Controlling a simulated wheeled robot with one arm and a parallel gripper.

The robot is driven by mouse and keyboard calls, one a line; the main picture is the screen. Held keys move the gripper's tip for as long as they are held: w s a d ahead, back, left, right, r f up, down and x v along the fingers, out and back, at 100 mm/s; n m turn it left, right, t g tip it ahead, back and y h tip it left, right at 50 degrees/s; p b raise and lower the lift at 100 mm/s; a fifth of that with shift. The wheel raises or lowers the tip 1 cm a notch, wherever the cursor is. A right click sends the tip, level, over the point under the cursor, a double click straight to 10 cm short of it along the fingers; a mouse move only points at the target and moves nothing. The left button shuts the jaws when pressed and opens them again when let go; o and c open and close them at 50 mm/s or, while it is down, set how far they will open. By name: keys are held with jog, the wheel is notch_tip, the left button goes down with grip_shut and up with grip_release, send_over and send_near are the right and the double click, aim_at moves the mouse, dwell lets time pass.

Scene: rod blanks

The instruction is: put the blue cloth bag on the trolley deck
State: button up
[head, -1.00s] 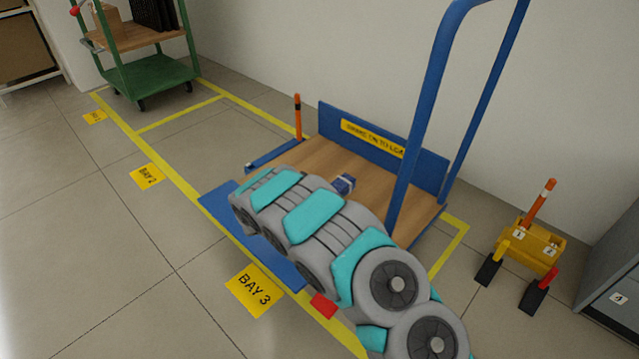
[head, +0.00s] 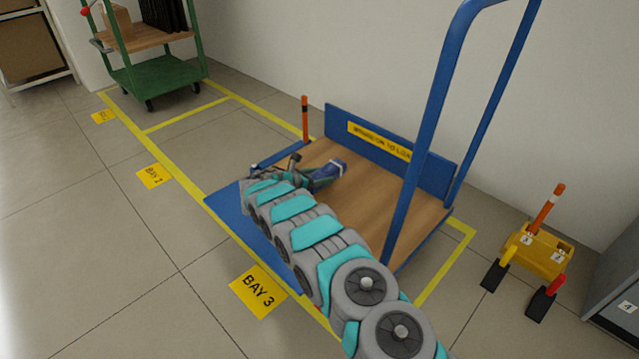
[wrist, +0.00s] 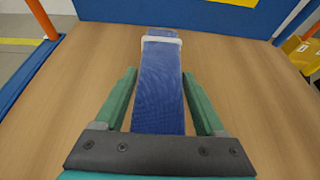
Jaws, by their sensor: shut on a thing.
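The blue cloth bag (head: 331,169) has a pale band near its far end. It also shows long and narrow in the wrist view (wrist: 161,85). My gripper (head: 312,179) is shut on the bag, with a green finger along each side in the wrist view (wrist: 159,74). The bag is over the left part of the trolley's wooden deck (head: 400,205), which fills much of the wrist view (wrist: 245,90). I cannot tell whether the bag touches the deck. My arm hides part of the deck's near side.
The trolley has a blue back board (head: 440,175) and a tall blue handle (head: 425,130) on the right. An orange post (head: 305,118) stands behind its left corner. A yellow box (head: 538,245) with wedges is to the right. A green cart (head: 155,75) stands far left.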

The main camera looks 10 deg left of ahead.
jog(key=shift+w, duration=0.1)
jog(key=shift+f+b, duration=0.3)
jog(key=shift+f, duration=1.4)
jog(key=shift+f, duration=0.1)
jog(key=shift+f, duration=0.15)
jog(key=o, duration=1.4)
jog(key=shift+a, duration=0.1)
